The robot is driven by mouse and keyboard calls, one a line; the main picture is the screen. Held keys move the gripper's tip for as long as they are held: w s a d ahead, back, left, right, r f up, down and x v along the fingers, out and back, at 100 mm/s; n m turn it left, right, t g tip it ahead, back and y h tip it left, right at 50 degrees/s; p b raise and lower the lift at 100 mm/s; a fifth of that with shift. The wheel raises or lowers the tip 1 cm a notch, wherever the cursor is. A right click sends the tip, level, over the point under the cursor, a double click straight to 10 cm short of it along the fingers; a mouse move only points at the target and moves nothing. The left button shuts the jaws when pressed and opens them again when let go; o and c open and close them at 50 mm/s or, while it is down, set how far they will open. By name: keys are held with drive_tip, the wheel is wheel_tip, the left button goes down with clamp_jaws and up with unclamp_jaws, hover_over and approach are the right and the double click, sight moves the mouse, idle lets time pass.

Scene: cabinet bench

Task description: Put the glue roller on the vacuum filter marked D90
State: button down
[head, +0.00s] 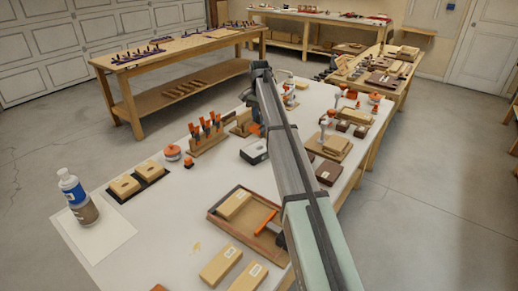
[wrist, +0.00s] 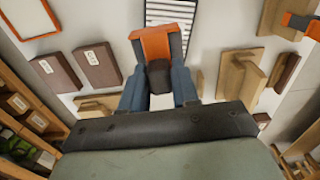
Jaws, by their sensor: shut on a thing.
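My gripper (wrist: 160,85) is shut on an orange and black thing, which looks like the glue roller (wrist: 153,42), held between its two blue-grey fingers. In the head view my gripper (head: 256,112) is at the far end of my arm, above the bench, with a bit of orange showing below it. Two brown blocks with white labels, a left one (wrist: 55,73) and a right one (wrist: 97,67), lie left of the held thing in the wrist view. Their labels are too small to read, so I cannot tell which thing is marked D90.
A shallow wooden tray (head: 218,221) holds a block and an orange tool. A rack of orange-handled tools (head: 208,136) and a white bottle (head: 76,196) stand to the left. A striped sheet (wrist: 170,12) lies beyond the held thing. Wooden pieces (wrist: 238,78) stand to its right.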

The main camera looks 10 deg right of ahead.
drive_tip(key=shift+w+r, duration=0.2)
drive_tip(key=shift+w, duration=0.75)
drive_tip(key=shift+f, duration=0.15)
hover_over(259, 147)
drive_tip(key=shift+s+f, duration=0.2)
drive_tip(key=shift+f, duration=4.65)
drive_tip(key=shift+f, duration=0.15)
drive_tip(key=c, duration=0.8)
unclamp_jaws()
drive_tip(key=shift+c, duration=0.2)
wheel_tip(259, 147, up, 12)
drive_tip(key=shift+r, duration=0.15)
